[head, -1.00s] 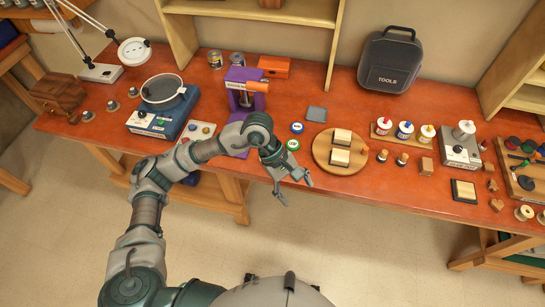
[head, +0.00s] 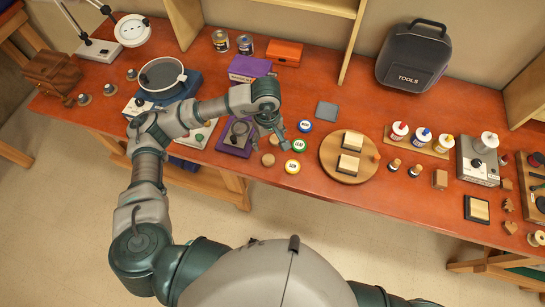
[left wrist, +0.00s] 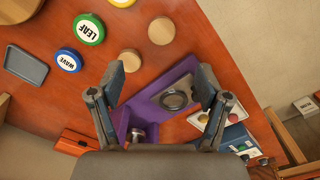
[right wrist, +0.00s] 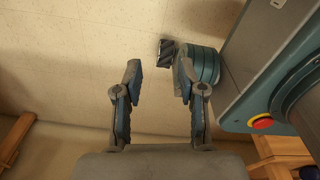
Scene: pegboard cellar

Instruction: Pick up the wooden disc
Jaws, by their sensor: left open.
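Two small plain wooden discs lie flat on the red table: a nearer one (head: 268,160) beside the yellow token and a farther one (head: 274,139) partly behind my gripper. Both show in the left wrist view, the nearer (left wrist: 161,31) and the farther (left wrist: 130,60). I cannot tell which one is meant. My left gripper (head: 273,130) is open and empty, above the table by the farther disc. In the left wrist view the discs lie beyond its open fingers (left wrist: 160,85). My right gripper (right wrist: 157,78) is open and empty above the floor, outside the head view.
Blue WAVE (head: 305,126), green LEAF (head: 299,146) and yellow SUN (head: 292,167) tokens lie right of the discs. A purple stand (head: 234,146) is close on the left. A round board (head: 335,170) with two blocks lies further right.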

